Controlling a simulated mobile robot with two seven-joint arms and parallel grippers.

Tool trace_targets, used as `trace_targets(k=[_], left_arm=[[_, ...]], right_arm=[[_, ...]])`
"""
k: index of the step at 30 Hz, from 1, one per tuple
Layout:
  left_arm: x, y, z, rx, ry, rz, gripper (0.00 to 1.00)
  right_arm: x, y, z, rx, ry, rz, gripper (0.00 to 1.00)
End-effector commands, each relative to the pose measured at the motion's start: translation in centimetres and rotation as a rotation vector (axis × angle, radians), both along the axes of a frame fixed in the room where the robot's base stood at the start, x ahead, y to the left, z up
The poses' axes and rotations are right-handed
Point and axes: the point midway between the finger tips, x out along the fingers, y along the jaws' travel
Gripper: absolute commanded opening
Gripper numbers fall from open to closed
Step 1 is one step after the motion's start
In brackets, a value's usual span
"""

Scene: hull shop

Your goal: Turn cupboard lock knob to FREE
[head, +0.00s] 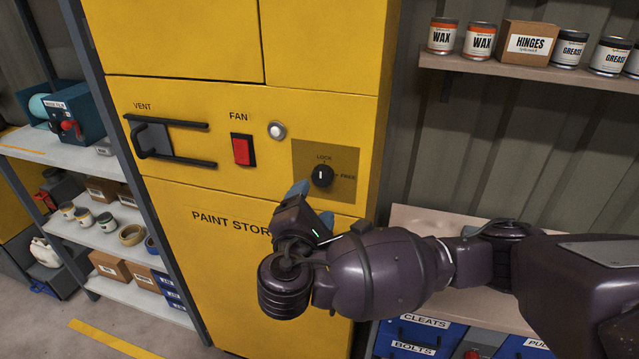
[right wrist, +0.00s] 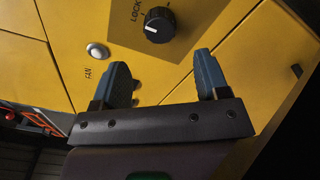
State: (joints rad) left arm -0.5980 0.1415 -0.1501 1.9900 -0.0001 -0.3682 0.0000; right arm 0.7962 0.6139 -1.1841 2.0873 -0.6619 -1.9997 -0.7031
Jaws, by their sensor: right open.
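The black lock knob (head: 321,175) sits on a brownish square plate (head: 343,198) on the yellow paint cupboard (head: 200,262). LOCK is printed above it and FREE to its right. Its white mark points up toward LOCK in the head view. The knob also shows in the right wrist view (right wrist: 159,24), ahead of the fingers. My right gripper (head: 312,200) is just below the knob. In the right wrist view its two blue fingers (right wrist: 165,80) stand apart with nothing between them, and the knob is beyond their tips, not touched. My left gripper is out of view.
Left of the knob are a round white button (head: 277,130), a red FAN switch (head: 242,150) and a black VENT handle (head: 153,141). A shelf with cans (head: 480,42) is at upper right. A bench (head: 415,220) with blue bins (head: 425,333) lies below my right arm.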

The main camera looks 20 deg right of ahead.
Motion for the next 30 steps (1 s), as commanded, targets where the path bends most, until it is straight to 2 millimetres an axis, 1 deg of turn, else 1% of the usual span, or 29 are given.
trace_targets(k=[1, 12, 18, 22, 30], left_arm=[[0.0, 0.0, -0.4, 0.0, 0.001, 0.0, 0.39], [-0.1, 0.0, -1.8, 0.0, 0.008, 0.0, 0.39], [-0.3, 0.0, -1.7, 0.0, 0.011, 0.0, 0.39], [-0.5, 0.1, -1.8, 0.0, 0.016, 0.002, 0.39], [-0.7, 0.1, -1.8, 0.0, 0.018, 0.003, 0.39]], right_arm=[[0.5, -0.3, -0.1, -0.004, -0.002, 0.0, 0.68], [4.2, -2.4, -0.2, -0.002, 0.0, -0.003, 0.68], [5.9, -3.3, 0.0, 0.001, 0.001, -0.002, 0.68], [6.4, -3.6, -0.1, 0.002, 0.001, -0.003, 0.68], [6.5, -3.6, -0.1, 0.002, 0.002, -0.001, 0.68]])
